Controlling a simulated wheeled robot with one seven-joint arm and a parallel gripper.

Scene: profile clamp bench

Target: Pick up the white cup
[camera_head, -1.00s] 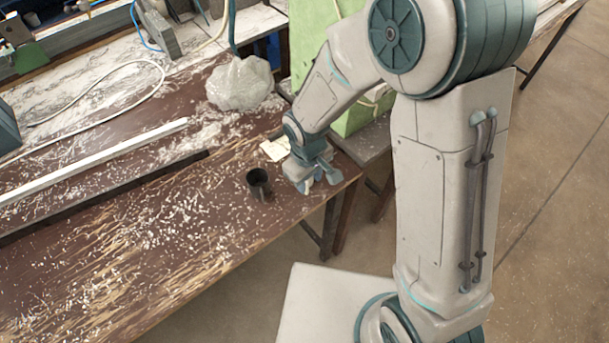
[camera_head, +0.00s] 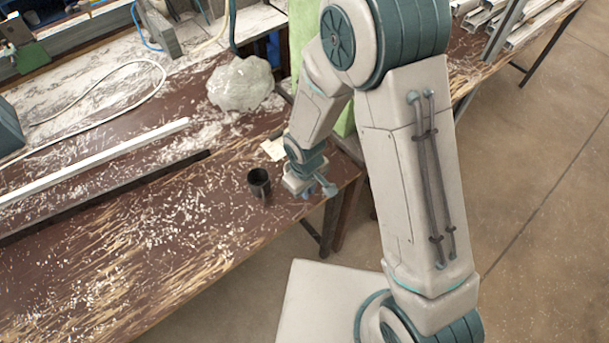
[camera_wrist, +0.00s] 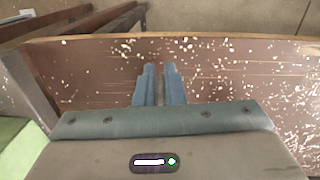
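No white cup shows in either view. A small black cup (camera_head: 259,183) stands upright on the brown table, near its right end. My gripper (camera_head: 308,194) points down over the table's end, just right of the black cup and apart from it. In the wrist view, the two blue fingers (camera_wrist: 160,72) sit close together with a narrow gap between them. No held object shows between them. The cup is outside the wrist view.
A clear plastic bag (camera_head: 240,84) lies behind the cup, and a white bar (camera_head: 95,160) lies to the left. A pale paper piece (camera_head: 273,149) lies near my wrist. White chips litter the table (camera_head: 150,235). Its front is otherwise clear.

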